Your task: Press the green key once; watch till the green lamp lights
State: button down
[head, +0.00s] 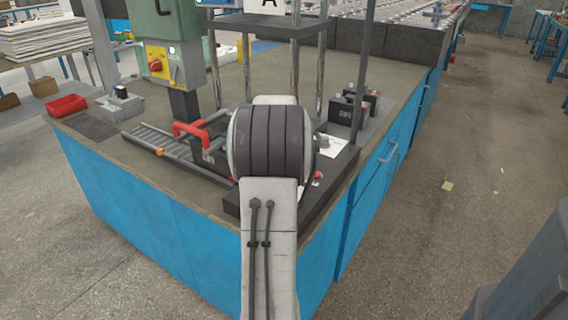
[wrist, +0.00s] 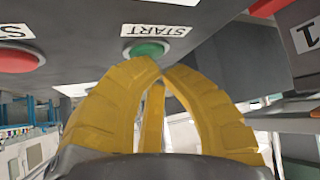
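The green key (wrist: 148,49) is a round button on a dark grey panel in the wrist view, beside an upside-down START label (wrist: 156,30). My gripper (wrist: 158,68) has its yellow fingers brought together at the tips, with nothing seen between them. The tips appear just below the green key in the picture; I cannot tell whether they touch it. In the head view my arm hides the gripper and the green key. I cannot make out a lit green lamp in either view.
A red key (wrist: 18,58) sits left of the green one in the wrist view. In the head view, the blue bench (head: 150,215) carries a yellow switch box (head: 160,65), a red-handled tool (head: 195,130) and a red tray (head: 66,105).

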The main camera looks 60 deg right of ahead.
jog(key=shift+f, duration=0.25)
jog(key=shift+r, duration=0.15)
dwell(0.3)
jog(key=shift+r+p, duration=0.45)
jog(key=shift+r, duration=0.3)
jog(key=shift+r, duration=0.1)
jog(key=shift+r+p, duration=1.8)
jog(key=shift+r, duration=0.6)
